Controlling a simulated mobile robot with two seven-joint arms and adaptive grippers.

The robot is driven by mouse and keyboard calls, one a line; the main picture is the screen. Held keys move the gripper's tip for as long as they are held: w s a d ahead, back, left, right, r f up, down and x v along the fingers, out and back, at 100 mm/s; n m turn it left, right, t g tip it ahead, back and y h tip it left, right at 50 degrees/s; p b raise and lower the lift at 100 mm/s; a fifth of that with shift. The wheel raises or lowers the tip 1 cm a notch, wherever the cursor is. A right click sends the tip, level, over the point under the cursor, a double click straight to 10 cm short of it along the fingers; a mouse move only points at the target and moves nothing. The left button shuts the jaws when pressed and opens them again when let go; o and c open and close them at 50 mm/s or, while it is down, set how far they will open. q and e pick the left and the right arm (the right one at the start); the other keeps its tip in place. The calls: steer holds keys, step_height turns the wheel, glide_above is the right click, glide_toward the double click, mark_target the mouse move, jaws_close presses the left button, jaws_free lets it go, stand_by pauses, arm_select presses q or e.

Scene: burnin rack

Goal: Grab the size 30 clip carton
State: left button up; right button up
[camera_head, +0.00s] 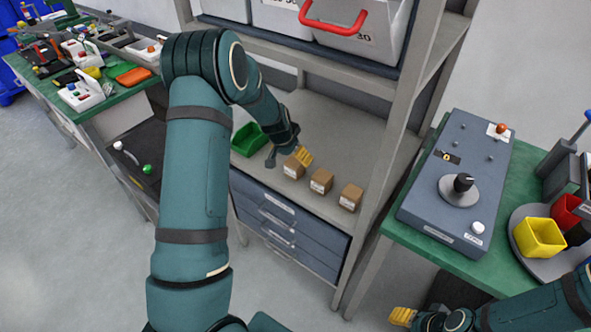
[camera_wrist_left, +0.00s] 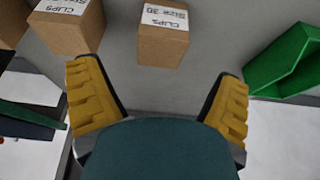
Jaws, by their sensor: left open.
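The size 30 clip carton (camera_wrist_left: 163,35) is a small brown box with a white label. It stands ahead of my left gripper (camera_wrist_left: 158,75), between the lines of its two yellow fingers. The fingers are open and empty, with a visible gap to the box. In the head view it appears to be the leftmost carton (camera_head: 293,169), partly covered by my left gripper (camera_head: 288,156). My right gripper (camera_head: 403,316) shows a yellow finger at the bottom edge; its opening is unclear.
Two similar cartons, the middle one (camera_head: 321,181) and the right one (camera_head: 350,197), stand in a row on the shelf. A green bin (camera_head: 249,140) is left of them. A rack post (camera_head: 383,165) rises at the right. Grey bins (camera_head: 370,35) sit on the shelf above.

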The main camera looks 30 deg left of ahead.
mark_target(295, 161)
arm_select(q)
steer(key=shift+b+x, duration=0.65)
steer(key=shift+x, duration=2.5)
steer(key=shift+s+f, duration=0.1)
steer(key=shift+s, duration=0.1)
steer(key=c, duration=1.3)
